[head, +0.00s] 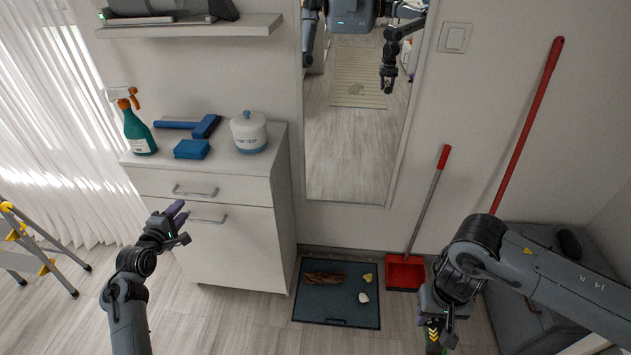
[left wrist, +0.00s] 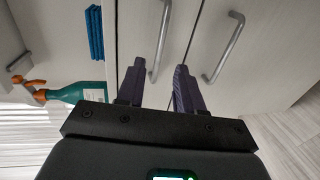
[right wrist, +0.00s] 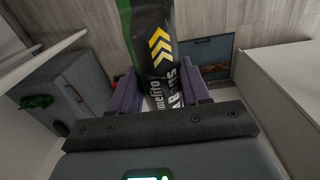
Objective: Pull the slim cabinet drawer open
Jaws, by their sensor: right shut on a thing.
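The slim white cabinet (head: 235,255) stands left of the mirror. Its top drawer (head: 236,187) looks closed, with a grey bar handle (head: 195,192). My left gripper (head: 183,222) is open and empty in front of the cabinet. In the left wrist view, the drawer handle (left wrist: 162,35) lines up between the spread fingers (left wrist: 160,75); I cannot tell how far in front of them it is. The door handle (left wrist: 228,45) lies to their right. My right gripper (head: 435,318) is shut on a black and green container (right wrist: 158,50) with yellow chevrons, held at the lower right.
A stepladder (head: 35,250) is at left. A dark mat (head: 335,310), red dustpan (head: 405,274) and grey box (head: 545,235) are at right.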

